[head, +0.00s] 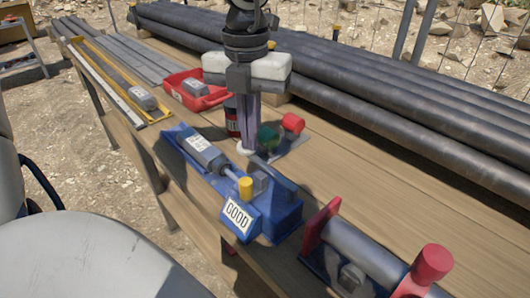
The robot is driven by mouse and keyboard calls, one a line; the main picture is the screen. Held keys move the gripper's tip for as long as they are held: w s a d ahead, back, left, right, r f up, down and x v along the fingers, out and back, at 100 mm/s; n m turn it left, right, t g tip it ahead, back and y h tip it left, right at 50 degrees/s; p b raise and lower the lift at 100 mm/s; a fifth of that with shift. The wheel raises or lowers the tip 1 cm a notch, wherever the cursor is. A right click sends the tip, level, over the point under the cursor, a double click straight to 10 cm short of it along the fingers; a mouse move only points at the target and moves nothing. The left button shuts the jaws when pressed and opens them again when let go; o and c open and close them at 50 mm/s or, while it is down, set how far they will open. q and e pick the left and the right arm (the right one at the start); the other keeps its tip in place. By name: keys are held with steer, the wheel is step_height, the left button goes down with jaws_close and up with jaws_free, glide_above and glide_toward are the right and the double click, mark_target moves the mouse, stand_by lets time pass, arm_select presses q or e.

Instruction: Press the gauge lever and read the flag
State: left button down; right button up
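The blue gauge (265,222) sits at the near edge of the wooden bench. A white flag (237,216) on its front reads GOOD. A yellow knob (245,187) stands on it beside a dark blue bar (278,174); I cannot tell which is the lever. A grey labelled cylinder (205,152) with a thin rod lies in the gauge's blue cradle. My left gripper (247,150) points down just behind the gauge, with its fingers together and nothing seen between them. Whether it touches the gauge is unclear. My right gripper is out of view.
A red-and-blue fixture (365,252) holds a grey tube at lower right. A red tray (212,101) and yellow rack (97,60) lie left.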

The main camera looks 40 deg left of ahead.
arm_select(q)
step_height(320, 180, up, 4)
steer(key=p, duration=0.2)
steer(key=shift+r+p, duration=0.1)
steer(key=shift+p, duration=0.25)
step_height(320, 180, up, 7)
steer(key=p, duration=0.4)
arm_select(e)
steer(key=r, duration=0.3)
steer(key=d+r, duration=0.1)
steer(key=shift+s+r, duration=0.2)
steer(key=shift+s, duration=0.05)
arm_select(q)
steer(key=shift+f, duration=0.2)
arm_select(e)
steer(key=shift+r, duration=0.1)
